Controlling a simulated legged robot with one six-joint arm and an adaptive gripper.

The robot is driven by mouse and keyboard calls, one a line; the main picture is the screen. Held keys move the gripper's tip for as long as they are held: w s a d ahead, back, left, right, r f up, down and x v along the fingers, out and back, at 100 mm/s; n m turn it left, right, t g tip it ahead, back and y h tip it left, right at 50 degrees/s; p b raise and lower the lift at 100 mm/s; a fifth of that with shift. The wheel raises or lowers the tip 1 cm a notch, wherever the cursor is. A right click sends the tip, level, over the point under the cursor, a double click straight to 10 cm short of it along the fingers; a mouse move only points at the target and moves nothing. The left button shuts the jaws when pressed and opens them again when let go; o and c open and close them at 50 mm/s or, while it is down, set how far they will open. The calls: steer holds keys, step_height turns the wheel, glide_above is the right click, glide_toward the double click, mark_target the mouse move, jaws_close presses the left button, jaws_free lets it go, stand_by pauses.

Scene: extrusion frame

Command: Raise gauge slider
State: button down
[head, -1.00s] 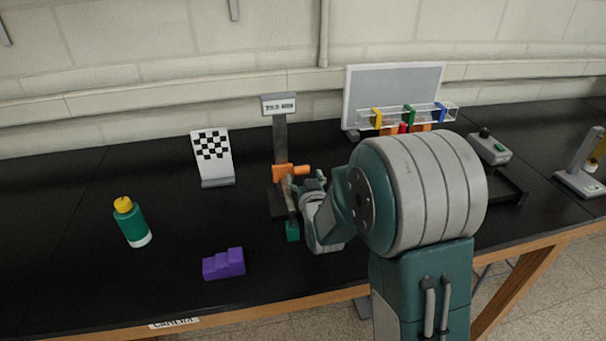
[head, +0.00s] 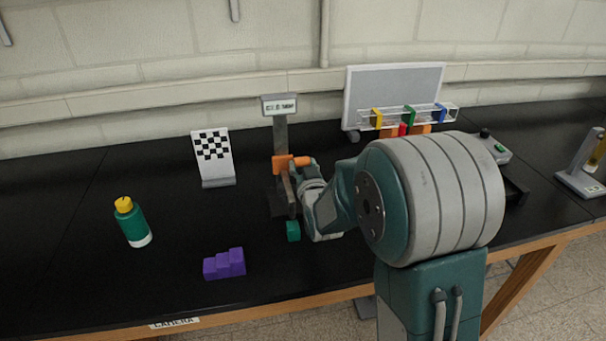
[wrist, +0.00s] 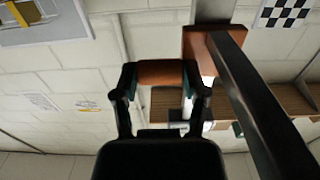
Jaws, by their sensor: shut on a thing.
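The gauge stands on the black bench in the head view, with a grey upright post (head: 281,132) and a small display (head: 280,106) on top. Its orange slider (head: 283,164) sits partway up the post, with a handle sticking out to the right. The slider's orange body also shows in the wrist view (wrist: 200,45). My gripper (wrist: 162,73) is shut on the orange handle, with one finger at each end of it. In the head view my gripper (head: 304,177) is right of the post, partly hidden by my wrist. The display's digits are too blurred to read.
A small green block (head: 293,231) lies close below my gripper. A purple stepped block (head: 224,264), a green bottle (head: 132,222) and a checkerboard card (head: 213,156) stand to the left. A clear rack (head: 392,117) with coloured clips is behind my arm.

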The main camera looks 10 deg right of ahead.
step_height(320, 180, up, 6)
steer(key=shift+r, duration=0.25)
steer(key=shift+c, duration=0.6)
jaws_free()
steer(key=shift+f, duration=0.1)
steer(key=s, duration=1.1)
steer(key=shift+s, duration=0.4)
steer(key=shift+a, duration=0.1)
